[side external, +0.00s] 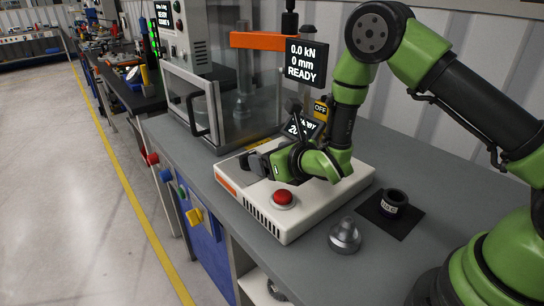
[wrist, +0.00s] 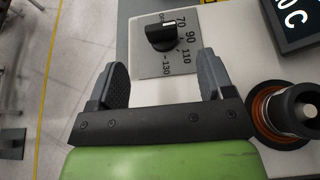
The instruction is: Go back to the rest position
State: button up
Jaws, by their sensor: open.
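Beyond the jaws in the wrist view is a black knob (wrist: 160,37) on a grey dial plate marked 70, 90, 110 and 130. The knob is hidden behind the gripper in the side view.
A press with a clear guard (side external: 190,100) stands behind. The bench's left edge is close.

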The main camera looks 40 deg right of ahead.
jog(key=shift+w+r+m, duration=0.1)
jog(key=shift+r+m, duration=0.3)
jog(key=s+d+r+m+g, duration=0.1)
jog(key=s+r+m, duration=0.2)
jog(key=r+m, duration=0.5)
jog(key=s+d+r+m+g, duration=0.15)
jog(key=s+r+m, duration=0.25)
jog(key=r+m, duration=0.5)
jog(key=s+r+m+g+y, duration=0.1)
jog(key=s+m+g, duration=0.1)
jog(key=s+m, duration=0.8)
jog(key=s+a+r+m+g, duration=0.1)
jog(key=s+r+m, duration=0.1)
jog(key=s+m, duration=0.7)
jog(key=shift+s+a+r+m+g+y, duration=0.15)
jog(key=shift+s+a+m+g+y, duration=0.2)
jog(key=shift+m, duration=0.85)
